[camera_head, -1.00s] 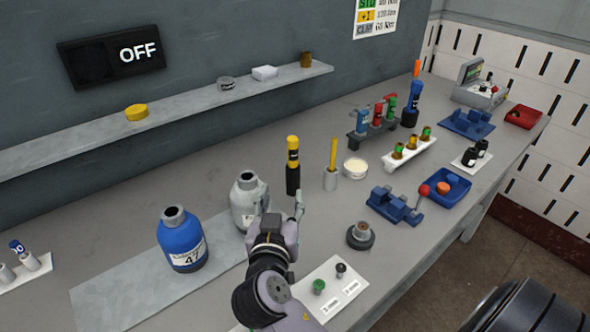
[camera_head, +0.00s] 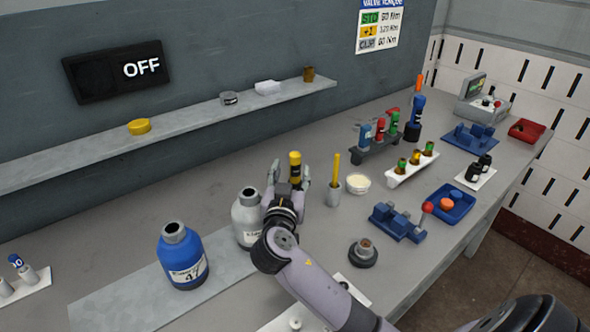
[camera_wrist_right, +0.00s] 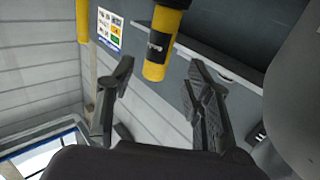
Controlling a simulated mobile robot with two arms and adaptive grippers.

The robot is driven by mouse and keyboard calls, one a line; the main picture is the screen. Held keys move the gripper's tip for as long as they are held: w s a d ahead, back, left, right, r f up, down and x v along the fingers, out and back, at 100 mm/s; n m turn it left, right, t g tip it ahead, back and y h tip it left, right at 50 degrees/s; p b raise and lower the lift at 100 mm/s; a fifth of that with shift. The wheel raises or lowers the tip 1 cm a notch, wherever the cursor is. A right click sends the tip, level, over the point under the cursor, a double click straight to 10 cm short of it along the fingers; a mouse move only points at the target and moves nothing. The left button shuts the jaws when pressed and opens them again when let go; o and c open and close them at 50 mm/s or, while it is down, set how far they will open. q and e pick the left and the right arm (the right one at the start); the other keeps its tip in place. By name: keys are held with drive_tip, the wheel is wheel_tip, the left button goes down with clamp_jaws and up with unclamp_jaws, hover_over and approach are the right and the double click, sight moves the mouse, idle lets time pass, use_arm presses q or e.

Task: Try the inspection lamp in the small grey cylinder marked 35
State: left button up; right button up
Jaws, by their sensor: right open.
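The right wrist view shows the lamp's yellow end (camera_wrist_right: 157,45) between the spread fingers (camera_wrist_right: 160,70), with gaps to both. The small grey cylinder (camera_head: 247,217) stands just left of this gripper, its open neck upward; its label is partly hidden and I cannot read its number. My left gripper is not in view.
A blue cylinder marked 47 (camera_head: 183,260) stands to the left. A grey cup with a yellow stick (camera_head: 334,190) and a round pale dish (camera_head: 358,184) are close on the right. A blue vise (camera_head: 398,222) is farther right. The wall sign (camera_head: 115,73) reads OFF.

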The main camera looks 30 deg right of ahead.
sight(294, 164)
drive_tip(key=shift+w+d+r, duration=0.15)
drive_tip(key=shift+w+d, duration=0.15)
drive_tip(key=shift+d, duration=0.05)
drive_tip(key=p+x, duration=0.1)
drive_tip(key=x, duration=0.3)
drive_tip(key=shift+d, duration=0.25)
drive_tip(key=shift+a, duration=0.1)
drive_tip(key=shift+c, duration=0.7)
clamp_jaws()
